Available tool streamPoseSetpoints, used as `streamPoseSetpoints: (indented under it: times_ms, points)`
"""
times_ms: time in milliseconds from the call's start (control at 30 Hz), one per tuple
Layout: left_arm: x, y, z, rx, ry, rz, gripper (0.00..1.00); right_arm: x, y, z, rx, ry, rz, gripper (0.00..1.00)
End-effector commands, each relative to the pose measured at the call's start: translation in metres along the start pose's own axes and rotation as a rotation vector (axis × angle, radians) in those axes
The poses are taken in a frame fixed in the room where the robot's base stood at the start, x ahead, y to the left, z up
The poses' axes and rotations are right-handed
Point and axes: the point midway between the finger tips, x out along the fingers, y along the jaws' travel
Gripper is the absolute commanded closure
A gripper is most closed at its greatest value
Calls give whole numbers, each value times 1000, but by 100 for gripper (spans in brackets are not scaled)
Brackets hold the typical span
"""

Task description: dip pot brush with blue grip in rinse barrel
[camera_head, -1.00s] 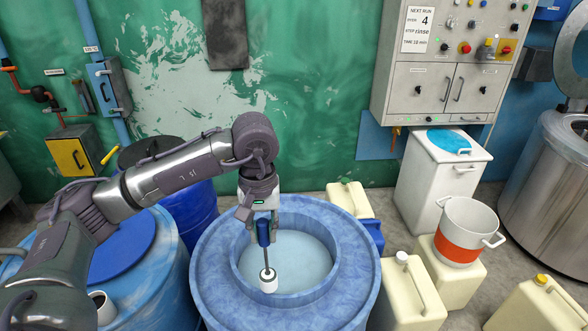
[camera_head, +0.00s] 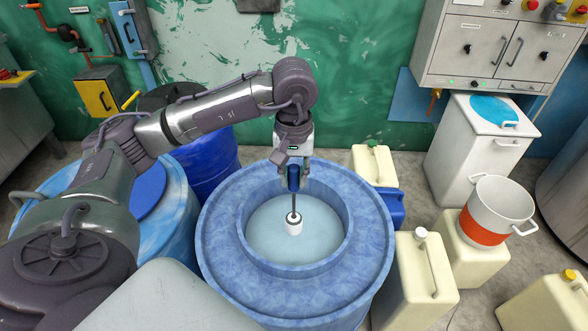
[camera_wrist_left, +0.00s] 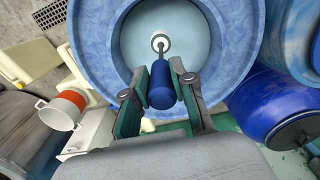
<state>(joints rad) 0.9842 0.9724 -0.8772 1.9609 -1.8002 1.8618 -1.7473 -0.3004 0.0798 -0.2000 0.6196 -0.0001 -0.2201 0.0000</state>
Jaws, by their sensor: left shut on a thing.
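The pot brush with the blue grip (camera_head: 293,177) hangs upright from my left gripper (camera_head: 292,170), which is shut on its grip. A thin dark shaft leads down to a white round head (camera_head: 294,228). The head is inside the round opening of the blue rinse barrel (camera_head: 222,225), over the pale liquid (camera_head: 268,232); I cannot tell whether it touches the liquid. In the left wrist view the blue grip (camera_wrist_left: 161,88) sits between both fingers, with the white head (camera_wrist_left: 160,42) over the barrel's opening. My right gripper is not in view.
Cream canisters (camera_head: 415,275) and a white pot with an orange band (camera_head: 495,210) stand right of the barrel. A blue drum with a lid (camera_head: 165,205) is close on the left, and a darker blue drum (camera_head: 212,160) behind it. The wall cabinet (camera_head: 490,45) is at the upper right.

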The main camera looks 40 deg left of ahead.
Motion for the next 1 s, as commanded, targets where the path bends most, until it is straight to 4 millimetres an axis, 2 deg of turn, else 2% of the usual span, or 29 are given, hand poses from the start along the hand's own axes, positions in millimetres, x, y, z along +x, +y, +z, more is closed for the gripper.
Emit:
streamPoseSetpoints:
  times_ms: [133, 1000]
  points:
    - [17, 0, 0, 0, 0, 0, 100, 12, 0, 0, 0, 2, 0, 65]
    - [86, 0, 0, 0, 0, 0, 100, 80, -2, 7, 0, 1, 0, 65]
